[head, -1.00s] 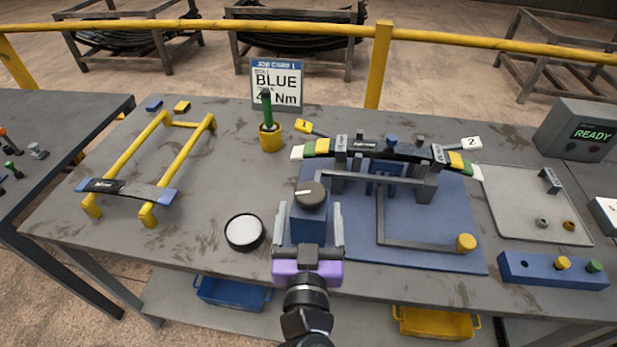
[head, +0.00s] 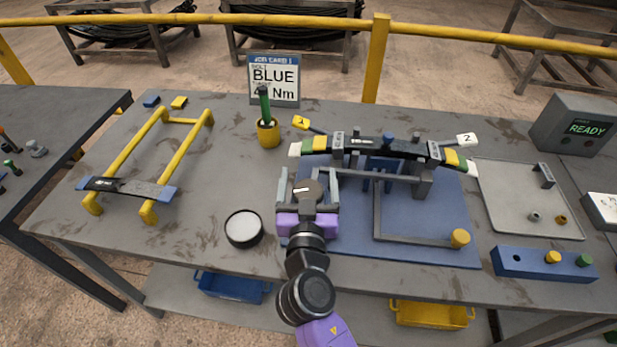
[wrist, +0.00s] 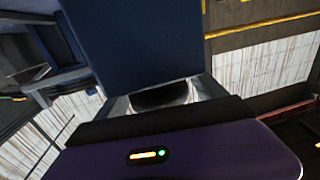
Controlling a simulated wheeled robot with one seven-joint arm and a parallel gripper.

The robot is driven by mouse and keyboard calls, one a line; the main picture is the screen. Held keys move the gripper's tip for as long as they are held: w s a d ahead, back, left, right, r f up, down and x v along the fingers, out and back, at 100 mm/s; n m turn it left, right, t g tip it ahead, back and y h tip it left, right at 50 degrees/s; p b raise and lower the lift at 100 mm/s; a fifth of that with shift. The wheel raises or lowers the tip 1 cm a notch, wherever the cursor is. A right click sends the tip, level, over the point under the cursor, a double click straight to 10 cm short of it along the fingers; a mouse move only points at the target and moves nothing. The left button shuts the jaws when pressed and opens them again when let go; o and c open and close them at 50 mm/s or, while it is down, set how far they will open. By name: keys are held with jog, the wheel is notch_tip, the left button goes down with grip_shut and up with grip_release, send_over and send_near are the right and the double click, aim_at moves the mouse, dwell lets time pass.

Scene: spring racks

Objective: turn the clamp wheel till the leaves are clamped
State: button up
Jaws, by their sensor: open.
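The clamp wheel (head: 308,190) is a dark round knob with a white mark pointing left, on a blue block at the fixture's front left. My gripper (head: 308,180) is open, with one finger on each side of the wheel; I cannot tell whether they touch it. In the wrist view the blue block (wrist: 135,45) fills the top middle, and a dark round shape shows below it. The leaves (head: 400,149) lie as a curved black stack with green, yellow and white ends across the clamp fixture (head: 340,240), between grey uprights.
A round white-topped disc (head: 244,227) lies left of my gripper. A yellow frame (head: 122,150) with a loose leaf stands further left. A yellow cup (head: 268,134) with a green-handled tool and a job card (head: 274,75) stand behind. A grey tray (head: 515,215) lies right.

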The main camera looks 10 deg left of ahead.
jog(key=c, duration=1.4)
jog(key=shift+o, duration=0.2)
jog(key=shift+f, duration=0.1)
jog(key=shift+b, duration=0.4)
